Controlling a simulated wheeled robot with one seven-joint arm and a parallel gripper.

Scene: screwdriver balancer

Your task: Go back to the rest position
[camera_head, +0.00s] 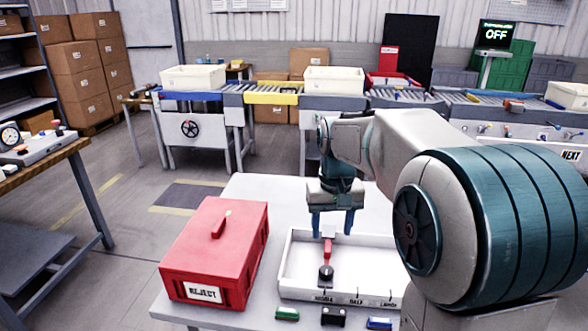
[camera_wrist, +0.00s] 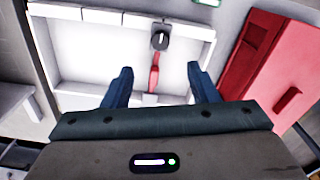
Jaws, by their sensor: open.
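My gripper (camera_head: 336,222) is above the white tray (camera_head: 292,262) on the grey-white table, pointing down. A screwdriver with a red part and a dark, round end (camera_head: 326,272) lies in the tray, below and in front of my gripper. It also shows in the wrist view (camera_wrist: 155,70), ahead of the fingers and apart from them.
A red REJECT box (camera_head: 190,250) with a lid handle stands left of the tray. Green (camera_head: 287,314), black (camera_head: 333,316) and blue (camera_head: 379,323) small items line the table's front edge. Conveyors with white bins (camera_head: 193,77) run behind. A side table (camera_head: 45,150) stands left.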

